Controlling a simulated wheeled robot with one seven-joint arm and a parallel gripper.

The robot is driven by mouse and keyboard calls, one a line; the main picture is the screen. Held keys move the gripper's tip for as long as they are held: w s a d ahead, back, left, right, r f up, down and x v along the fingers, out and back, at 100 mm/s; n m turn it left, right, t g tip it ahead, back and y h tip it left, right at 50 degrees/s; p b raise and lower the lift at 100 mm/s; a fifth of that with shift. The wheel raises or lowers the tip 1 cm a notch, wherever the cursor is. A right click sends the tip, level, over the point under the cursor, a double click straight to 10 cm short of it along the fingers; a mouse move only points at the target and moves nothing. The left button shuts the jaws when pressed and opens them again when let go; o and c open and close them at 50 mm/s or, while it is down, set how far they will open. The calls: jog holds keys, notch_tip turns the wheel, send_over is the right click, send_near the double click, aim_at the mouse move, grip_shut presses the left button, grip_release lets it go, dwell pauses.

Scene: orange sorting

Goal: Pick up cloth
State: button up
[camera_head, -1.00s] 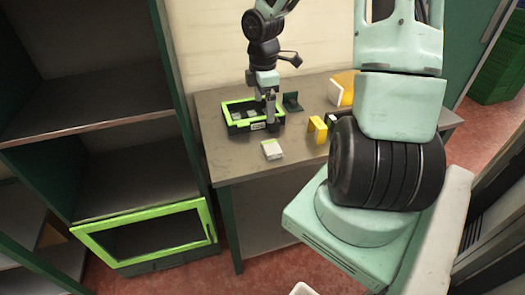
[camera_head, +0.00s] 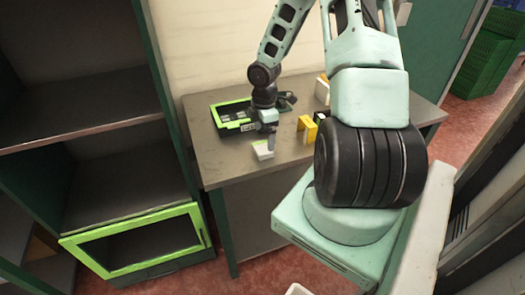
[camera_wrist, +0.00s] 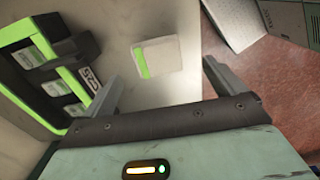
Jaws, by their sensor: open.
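The cloth (camera_head: 263,153) looks like a small white folded block and lies on the grey table near its front edge. In the wrist view the cloth (camera_wrist: 168,62) shows a green stripe along its left side. My gripper (camera_head: 268,141) is over the cloth, pointing down. In the wrist view the two fingers of my gripper (camera_wrist: 159,72) are apart, one on each side of the cloth, with nothing held between them. I cannot tell the exact height of the fingertips above the cloth.
A black tray with a green rim (camera_head: 227,103) stands just behind and left, holding several small labelled items. A yellow holder (camera_head: 307,126) stands to the right. The table's (camera_head: 222,168) front edge is close. A shelf unit (camera_head: 84,122) stands at the left.

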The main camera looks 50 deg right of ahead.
aim_at(263, 147)
jog(key=shift+w+f, duration=0.15)
jog(key=shift+f, duration=1.2)
jog(key=shift+w+f, duration=0.15)
jog(key=shift+f, duration=1.2)
jog(key=shift+c, duration=0.3)
jog(key=c, duration=1)
